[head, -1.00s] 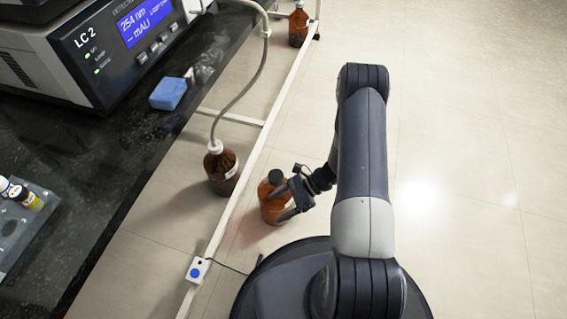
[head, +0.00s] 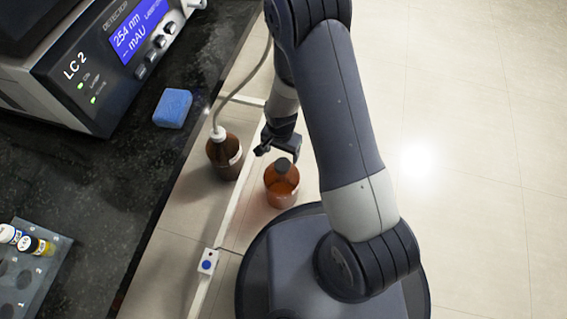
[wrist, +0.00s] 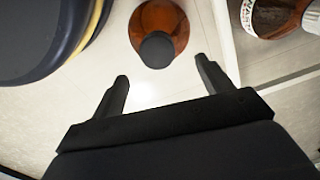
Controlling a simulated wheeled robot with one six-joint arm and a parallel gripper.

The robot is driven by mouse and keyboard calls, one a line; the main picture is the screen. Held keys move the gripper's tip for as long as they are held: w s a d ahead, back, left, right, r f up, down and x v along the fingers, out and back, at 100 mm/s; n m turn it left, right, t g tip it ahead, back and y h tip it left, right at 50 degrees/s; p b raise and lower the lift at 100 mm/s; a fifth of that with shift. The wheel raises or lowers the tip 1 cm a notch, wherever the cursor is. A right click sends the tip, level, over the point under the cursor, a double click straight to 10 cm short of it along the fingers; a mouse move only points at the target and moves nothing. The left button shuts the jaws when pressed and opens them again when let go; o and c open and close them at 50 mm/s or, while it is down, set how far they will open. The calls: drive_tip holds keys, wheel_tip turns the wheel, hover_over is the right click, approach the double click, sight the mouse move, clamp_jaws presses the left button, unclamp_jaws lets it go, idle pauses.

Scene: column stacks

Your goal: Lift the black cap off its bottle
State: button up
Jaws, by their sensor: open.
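An amber bottle (head: 281,188) stands upright on the floor beside my base, with the black cap (head: 282,165) on its top. In the wrist view the black cap (wrist: 157,50) shows in front of the jaws, roughly between their lines but beyond the tips, with the amber bottle (wrist: 166,20) partly cut off at the top edge. My gripper (wrist: 160,72) is open and empty, its two dark fingers apart and not touching the cap. In the head view my gripper (head: 266,148) is just behind and above the bottle, partly hidden by my arm.
A second amber bottle (head: 226,157) with a white cap and tube stands left of a white floor rail (head: 240,200). A dark bench on the left carries a detector (head: 95,60), a blue sponge (head: 172,108) and a vial rack (head: 40,262). Open floor lies to the right.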

sight(283, 164)
wheel_tip(283, 164, down, 7)
drive_tip(key=b, duration=0.3)
drive_tip(key=shift+s+d+f, duration=0.1)
drive_tip(key=shift+d+f, duration=0.05)
drive_tip(key=shift+c, duration=0.4)
drive_tip(key=c, duration=1)
drive_tip(key=shift+o, duration=0.2)
wheel_tip(283, 164, up, 10)
drive_tip(key=p, duration=0.4)
